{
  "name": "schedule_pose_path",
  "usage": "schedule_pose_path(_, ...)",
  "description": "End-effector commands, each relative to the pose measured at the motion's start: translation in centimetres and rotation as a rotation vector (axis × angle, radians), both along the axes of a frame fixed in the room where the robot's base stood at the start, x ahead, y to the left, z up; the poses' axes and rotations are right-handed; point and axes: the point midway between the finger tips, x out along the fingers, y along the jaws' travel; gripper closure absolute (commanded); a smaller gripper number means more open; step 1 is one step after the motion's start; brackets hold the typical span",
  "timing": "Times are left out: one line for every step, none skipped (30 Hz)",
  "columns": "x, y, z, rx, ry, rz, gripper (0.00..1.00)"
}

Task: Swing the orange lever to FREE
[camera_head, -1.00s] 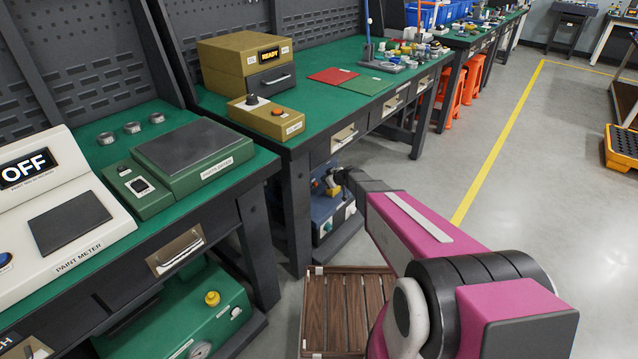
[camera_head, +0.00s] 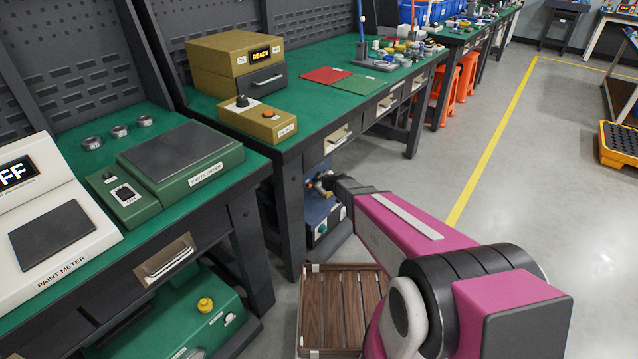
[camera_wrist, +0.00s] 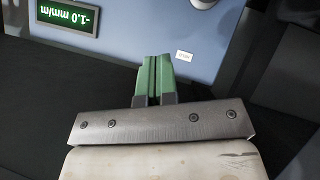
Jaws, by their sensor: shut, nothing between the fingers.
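My gripper (camera_wrist: 156,62) is shut and empty, its two green fingers side by side in front of a blue unit's face in the wrist view (camera_wrist: 140,35). I cannot tell whether the fingertips touch it. The blue unit also shows under the green-topped bench in the head view (camera_head: 322,215), partly hidden behind the bench leg and my arm. I cannot make out an orange lever or a FREE mark in either view. The unit's display (camera_wrist: 67,14) reads -1.0 mm/m, upside down. A small white label (camera_wrist: 184,55) sits right of my fingers, too small to read.
The bench (camera_head: 345,108) overhangs the blue unit, and its dark front leg (camera_head: 289,215) stands close on the left. A slatted wooden pallet (camera_head: 340,310) lies on the floor below my arm. Open floor (camera_head: 530,170) lies to the right.

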Motion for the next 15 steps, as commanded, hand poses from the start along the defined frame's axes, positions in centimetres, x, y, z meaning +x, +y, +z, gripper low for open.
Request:
schedule_pose_path(1.0, 0.6, -0.7, 0.001, 0.000, 0.001, 1.00)
schedule_pose_path(1.4, 0.9, -1.0, 0.001, 0.001, 0.002, 1.00)
schedule_pose_path(1.9, 1.3, -1.3, 0.001, 0.001, 0.002, 1.00)
schedule_pose_path(2.3, 1.6, -1.6, 0.000, 0.001, 0.001, 1.00)
schedule_pose_path(2.7, 1.8, -1.9, 0.000, 0.001, 0.001, 1.00)
schedule_pose_path(3.2, 2.2, -2.3, 0.000, 0.001, 0.001, 1.00)
schedule_pose_path(3.6, 2.5, -2.6, 0.000, 0.001, 0.001, 1.00)
schedule_pose_path(4.0, 2.8, -2.9, 0.000, 0.001, 0.001, 1.00)
schedule_pose_path(4.5, 3.2, -3.3, 0.000, 0.001, 0.001, 1.00)
schedule_pose_path(4.9, 3.5, -3.6, 0.000, 0.001, 0.001, 1.00)
schedule_pose_path(5.2, 3.8, -3.9, 0.000, 0.001, 0.002, 1.00)
schedule_pose_path(5.4, 3.6, -4.6, 0.001, 0.002, -0.001, 1.00)
schedule_pose_path(5.6, 3.5, -5.1, 0.001, 0.002, -0.001, 1.00)
schedule_pose_path(5.8, 3.4, -5.5, 0.000, 0.003, -0.001, 1.00)
schedule_pose_path(6.0, 3.3, -6.0, 0.000, 0.003, -0.001, 1.00)
